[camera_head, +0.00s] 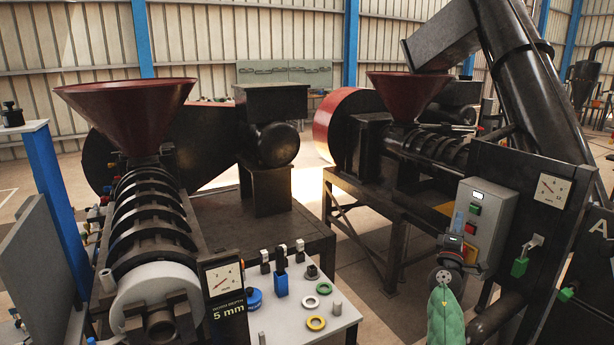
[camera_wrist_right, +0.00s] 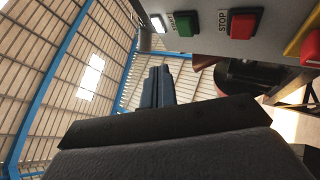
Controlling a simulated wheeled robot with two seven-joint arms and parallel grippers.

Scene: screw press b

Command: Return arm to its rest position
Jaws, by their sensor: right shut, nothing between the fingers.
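My right gripper (camera_head: 458,218) is in front of the grey control box (camera_head: 492,215) on the right press, its fingers pointing up. In the right wrist view its fingers (camera_wrist_right: 158,82) are together with nothing between them. The green start button (camera_wrist_right: 185,22) and red stop button (camera_wrist_right: 243,22) are above and to the right of the fingers there, with a visible gap. In the head view the green button (camera_head: 475,208) and red button (camera_head: 470,228) are just right of the gripper. My left gripper does not show.
A red-and-yellow control (camera_wrist_right: 311,46) is at the wrist view's right edge. The right press (camera_head: 410,150) and its dark inclined chute (camera_head: 525,75) stand behind. The left press (camera_head: 150,215) and a white parts table (camera_head: 300,322) with coloured rings are left of my arm.

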